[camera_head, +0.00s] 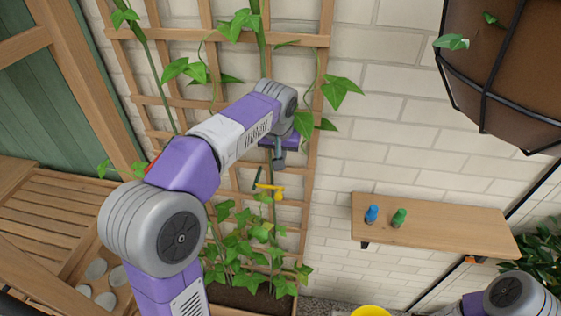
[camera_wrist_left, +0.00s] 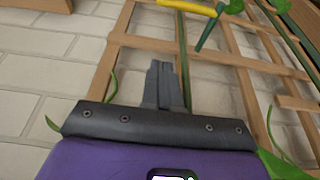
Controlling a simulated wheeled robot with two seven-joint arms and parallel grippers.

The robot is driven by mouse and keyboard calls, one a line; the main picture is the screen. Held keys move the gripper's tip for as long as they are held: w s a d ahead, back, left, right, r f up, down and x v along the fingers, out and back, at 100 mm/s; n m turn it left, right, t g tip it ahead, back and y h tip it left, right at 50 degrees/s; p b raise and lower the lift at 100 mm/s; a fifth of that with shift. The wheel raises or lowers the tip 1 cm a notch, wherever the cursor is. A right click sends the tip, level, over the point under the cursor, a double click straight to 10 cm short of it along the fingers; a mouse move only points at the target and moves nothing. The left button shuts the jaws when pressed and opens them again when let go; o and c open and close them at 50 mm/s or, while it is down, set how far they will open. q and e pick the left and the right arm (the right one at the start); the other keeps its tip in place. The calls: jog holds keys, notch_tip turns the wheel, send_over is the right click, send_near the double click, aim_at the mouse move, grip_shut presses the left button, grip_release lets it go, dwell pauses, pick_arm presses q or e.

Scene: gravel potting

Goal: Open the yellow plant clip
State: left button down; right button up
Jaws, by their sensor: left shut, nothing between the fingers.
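The yellow plant clip (camera_head: 278,194) sits at the wooden trellis, just below my left gripper (camera_head: 278,163) in the head view. In the left wrist view a yellow bar of the clip (camera_wrist_left: 188,7) shows at the top edge, with a dark green piece (camera_wrist_left: 207,33) beside it. I cannot tell whether that green piece is part of the clip or a stem. My left gripper (camera_wrist_left: 163,68) is shut and empty, its fingertips apart from the clip. My right gripper is not in view; only part of my right arm shows at the lower right.
The trellis (camera_head: 310,120) carries ivy stems and leaves around the gripper. A planter (camera_head: 240,299) stands below. A wall shelf (camera_head: 450,228) holds a blue object (camera_head: 371,214) and a green object (camera_head: 399,217). A yellow container (camera_head: 370,311) shows at the bottom edge.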

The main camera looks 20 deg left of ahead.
pick_arm(q)
notch_tip(320, 180, down, 9)
jog(key=s, duration=0.1)
jog(key=shift+r+b, duration=0.15)
jog(key=shift+b, duration=0.2)
jog(key=shift+s+d, duration=0.1)
jog(key=shift+d, duration=0.1)
dwell(0.4)
